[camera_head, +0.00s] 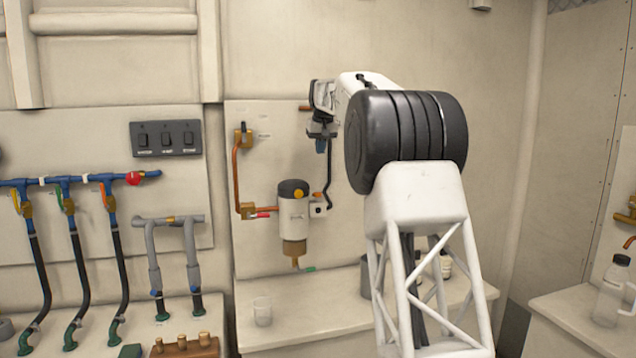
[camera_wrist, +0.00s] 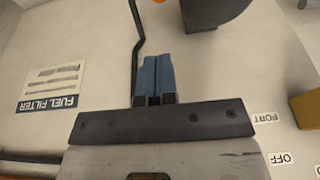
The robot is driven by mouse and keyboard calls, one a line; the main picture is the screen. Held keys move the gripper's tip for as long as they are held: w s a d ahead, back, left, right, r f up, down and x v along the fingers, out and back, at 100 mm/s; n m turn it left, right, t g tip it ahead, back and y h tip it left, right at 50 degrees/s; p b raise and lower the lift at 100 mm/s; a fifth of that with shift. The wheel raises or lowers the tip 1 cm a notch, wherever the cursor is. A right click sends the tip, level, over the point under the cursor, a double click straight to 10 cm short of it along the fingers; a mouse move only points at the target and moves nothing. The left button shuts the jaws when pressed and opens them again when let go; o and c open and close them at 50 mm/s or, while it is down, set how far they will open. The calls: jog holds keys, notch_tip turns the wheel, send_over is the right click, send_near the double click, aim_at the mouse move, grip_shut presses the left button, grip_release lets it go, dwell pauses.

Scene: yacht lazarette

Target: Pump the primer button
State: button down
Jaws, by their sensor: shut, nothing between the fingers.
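The fuel filter (camera_head: 294,217) hangs on the back panel, with a white body, a black cap and an amber lower part. A round yellow-orange button (camera_head: 298,194), which looks like the primer button, sits at the cap's front edge. My gripper (camera_head: 320,147) is above and to the right of the filter, apart from it, with its blue fingertips pointing down. In the wrist view the blue fingers (camera_wrist: 153,80) are shut together and empty. The dark cap (camera_wrist: 205,8) shows at the top edge there, with only a sliver of orange beside it.
A black hose (camera_head: 328,175) runs down right of the filter. A valve with a red handle (camera_head: 262,215) is at its lower left. A clear cup (camera_head: 262,311) stands on the counter below. Blue-manifold hoses (camera_head: 77,265) and a switch panel (camera_head: 166,138) are further left.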

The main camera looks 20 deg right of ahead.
jog(key=shift+f, duration=0.1)
send_near(317, 194)
jog(key=w+f, duration=0.2)
jog(key=f, duration=0.1)
jog(key=w+f, duration=0.1)
jog(key=f, duration=0.1)
jog(key=shift+w+d+f, duration=0.2)
jog(key=shift+w, duration=0.2)
jog(key=shift+f, duration=0.6)
jog(key=shift+f, duration=0.1)
